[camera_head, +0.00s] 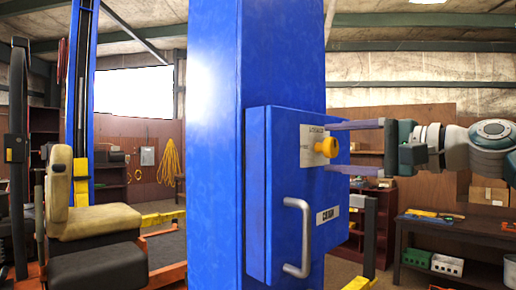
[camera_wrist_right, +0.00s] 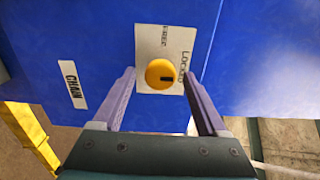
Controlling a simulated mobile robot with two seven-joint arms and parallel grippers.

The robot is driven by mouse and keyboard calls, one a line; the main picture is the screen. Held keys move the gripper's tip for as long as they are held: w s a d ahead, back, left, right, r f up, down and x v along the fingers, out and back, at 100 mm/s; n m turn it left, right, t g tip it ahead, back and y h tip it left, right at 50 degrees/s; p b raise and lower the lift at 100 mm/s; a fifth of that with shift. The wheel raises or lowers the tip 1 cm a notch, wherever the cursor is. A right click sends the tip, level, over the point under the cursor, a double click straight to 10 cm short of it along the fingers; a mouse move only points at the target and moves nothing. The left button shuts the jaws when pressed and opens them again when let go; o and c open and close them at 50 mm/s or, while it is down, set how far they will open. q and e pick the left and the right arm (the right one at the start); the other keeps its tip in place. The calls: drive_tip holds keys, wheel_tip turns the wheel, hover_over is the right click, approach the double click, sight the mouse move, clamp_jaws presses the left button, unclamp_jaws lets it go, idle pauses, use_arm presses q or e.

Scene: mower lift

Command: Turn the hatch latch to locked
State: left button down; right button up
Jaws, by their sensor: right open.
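The hatch latch is a round yellow knob (camera_head: 327,147) on a pale label plate (camera_head: 306,158) on the blue hatch (camera_head: 270,190). In the right wrist view the knob (camera_wrist_right: 160,73) carries a dark mark on its right side, facing the word "Locked" on the plate (camera_wrist_right: 150,42). The word "Free" is near the plate's top edge there. My right gripper (camera_head: 327,147) comes in from the right, open, with one finger above and one below the knob. In the wrist view its fingers (camera_wrist_right: 158,75) lie either side of the knob, with gaps visible. My left gripper is out of view.
A grey bar handle (camera_head: 299,238) sticks out of the hatch below the latch, near a "CHAIN" label (camera_head: 327,215). The blue column (camera_head: 213,120) stands behind the hatch. A workbench (camera_head: 450,232) is at the right, and a yellow seat (camera_head: 85,205) at the left.

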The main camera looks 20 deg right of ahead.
drive_tip(key=b+v, duration=0.7)
drive_tip(key=v, duration=0.3)
drive_tip(key=shift+b, duration=0.3)
drive_tip(key=s+a+f+n+g+h+p, duration=0.1)
drive_tip(key=s+a+f+n+g+p, duration=0.25)
drive_tip(key=f, duration=0.65)
drive_tip(key=s+a+f+n+g+h+p, duration=0.1)
drive_tip(key=a+f+n+g+p, duration=0.2)
drive_tip(key=a+f, duration=0.5)
drive_tip(key=s+a+f+n+g+h+p, duration=0.1)
drive_tip(key=s+a+f+n+g, duration=0.1)
drive_tip(key=s, duration=0.4)
drive_tip(key=s+a+f+n+g+h+p, duration=0.2)
drive_tip(key=s+f+n, duration=0.2)
drive_tip(key=s, duration=0.3)
drive_tip(key=s+a+f+n+g+h+p, duration=0.1)
drive_tip(key=s+a+f+n+g, duration=0.1)
drive_tip(key=s, duration=0.4)
drive_tip(key=shift+a+f+n+h, duration=0.3)
drive_tip(key=shift+a+f+n, duration=0.05)
drive_tip(key=shift+f+n, duration=0.25)
drive_tip(key=shift+s+g, duration=0.15)
drive_tip(key=shift+g, duration=0.1)
